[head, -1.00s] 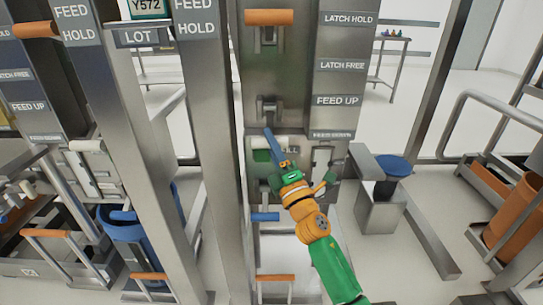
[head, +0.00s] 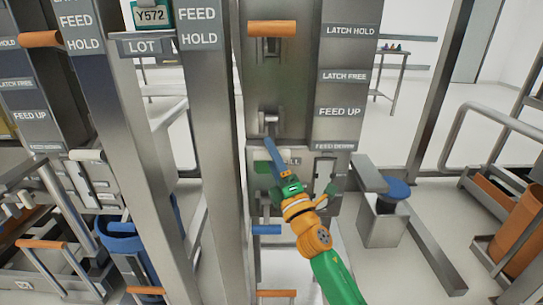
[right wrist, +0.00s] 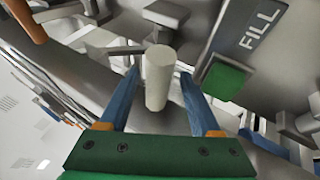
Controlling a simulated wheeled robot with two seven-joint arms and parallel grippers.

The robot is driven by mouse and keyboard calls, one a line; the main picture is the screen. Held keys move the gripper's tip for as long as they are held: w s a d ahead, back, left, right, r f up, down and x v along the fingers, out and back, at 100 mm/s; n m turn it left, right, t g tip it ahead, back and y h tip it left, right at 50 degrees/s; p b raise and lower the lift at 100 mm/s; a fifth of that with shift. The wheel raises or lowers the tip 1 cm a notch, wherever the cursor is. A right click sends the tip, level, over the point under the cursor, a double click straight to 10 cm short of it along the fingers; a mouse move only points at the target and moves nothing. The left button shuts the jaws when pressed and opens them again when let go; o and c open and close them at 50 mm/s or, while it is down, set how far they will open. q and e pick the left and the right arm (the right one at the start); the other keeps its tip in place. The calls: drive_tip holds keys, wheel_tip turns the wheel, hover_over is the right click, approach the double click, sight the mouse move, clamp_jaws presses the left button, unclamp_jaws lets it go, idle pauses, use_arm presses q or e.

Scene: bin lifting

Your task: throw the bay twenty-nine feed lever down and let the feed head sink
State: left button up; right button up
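The bay column in front of me carries the plates FEED UP (head: 340,112) and FEED DOWN (head: 334,146). Near FEED DOWN is a white cylindrical handle (head: 254,153), mostly hidden by my right gripper in the head view; it looks like the feed lever. In the right wrist view the white handle (right wrist: 160,78) stands between the two blue fingers, with a gap on each side. My right gripper (head: 276,152) is open, its fingers not closed on the handle. My left gripper is not in view. I cannot read the bay number or identify the feed head.
An orange-handled lever (head: 272,28) sits higher, beside LATCH HOLD. A green block (right wrist: 224,80) with a FILL plate (right wrist: 262,30) is close right of the fingers. A blue handle (head: 266,229) is below. A steel post (head: 218,150) stands left; a blue-topped stand (head: 384,215) is right.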

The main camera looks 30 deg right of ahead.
drive_tip(key=shift+s, duration=0.1)
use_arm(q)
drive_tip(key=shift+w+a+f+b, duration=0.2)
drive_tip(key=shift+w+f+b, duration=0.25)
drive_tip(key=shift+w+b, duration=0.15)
use_arm(e)
drive_tip(key=v, duration=0.7)
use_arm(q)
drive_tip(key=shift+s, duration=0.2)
